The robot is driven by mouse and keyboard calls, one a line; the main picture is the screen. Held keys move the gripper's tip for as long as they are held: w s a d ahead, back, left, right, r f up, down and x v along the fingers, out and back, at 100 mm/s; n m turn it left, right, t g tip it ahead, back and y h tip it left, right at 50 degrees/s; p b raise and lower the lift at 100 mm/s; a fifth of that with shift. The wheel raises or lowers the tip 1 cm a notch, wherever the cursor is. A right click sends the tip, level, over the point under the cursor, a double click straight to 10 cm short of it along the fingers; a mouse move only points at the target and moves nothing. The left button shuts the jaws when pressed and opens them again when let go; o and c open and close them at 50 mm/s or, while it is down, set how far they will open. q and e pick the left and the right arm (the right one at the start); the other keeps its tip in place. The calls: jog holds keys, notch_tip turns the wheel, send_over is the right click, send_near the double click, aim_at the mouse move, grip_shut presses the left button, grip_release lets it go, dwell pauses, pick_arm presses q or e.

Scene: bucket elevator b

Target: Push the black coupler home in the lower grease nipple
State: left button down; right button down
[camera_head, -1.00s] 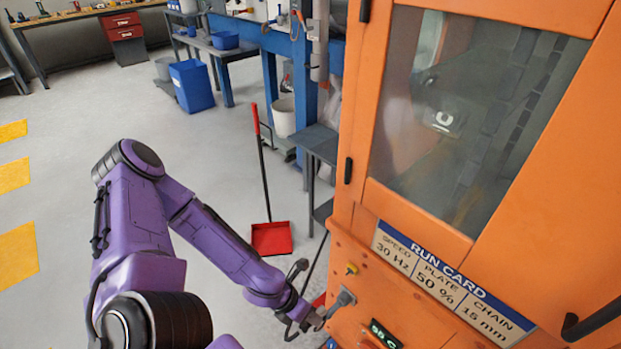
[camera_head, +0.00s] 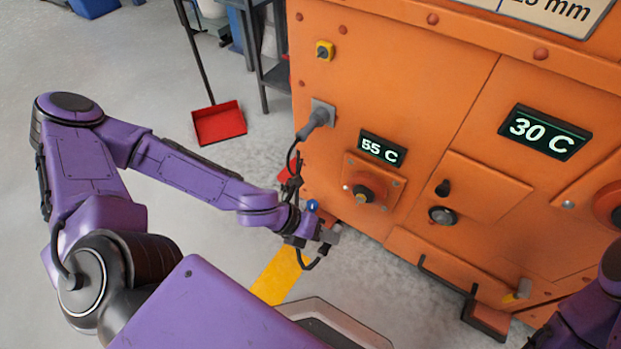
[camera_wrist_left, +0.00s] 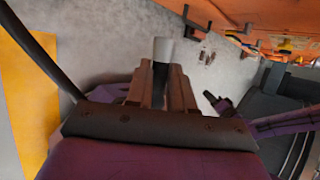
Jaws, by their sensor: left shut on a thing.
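My left gripper (camera_head: 324,238) is shut on a short piece with a pale grey end and a dark body, seemingly the black coupler (camera_wrist_left: 162,55). In the left wrist view the piece sticks out beyond the brown fingers (camera_wrist_left: 160,88). In the head view the gripper is low, left of the orange machine and apart from its front. A red bearing housing (camera_head: 372,185) with a small brass-coloured tip (camera_head: 361,200) sits on the front under the 55 C display, above and right of the gripper. I cannot tell which fitting is the lower grease nipple. My right gripper is out of view.
The orange machine (camera_head: 440,90) fills the right side. A grey plug (camera_head: 318,118) juts from its front, with a black cable hanging near my left wrist. A black bar (camera_head: 445,277) juts out low down. A red dustpan (camera_head: 219,122) lies on the floor behind.

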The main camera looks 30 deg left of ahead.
pick_arm(q)
jog(key=shift+s+d+r+h, duration=0.35)
jog(key=shift+s+r+h, duration=0.1)
jog(key=shift+r, duration=0.3)
jog(key=shift+a, duration=0.1)
jog(key=shift+w+h, duration=0.1)
jog(key=shift+h, duration=0.15)
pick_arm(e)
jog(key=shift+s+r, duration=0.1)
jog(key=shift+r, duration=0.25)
pick_arm(q)
jog(key=shift+f, duration=0.1)
jog(key=w, duration=0.6)
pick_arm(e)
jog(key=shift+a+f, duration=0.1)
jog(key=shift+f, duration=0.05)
pick_arm(q)
jog(key=shift+w+d+p, duration=0.2)
jog(key=shift+w+p, duration=0.15)
jog(key=shift+w, duration=1.1)
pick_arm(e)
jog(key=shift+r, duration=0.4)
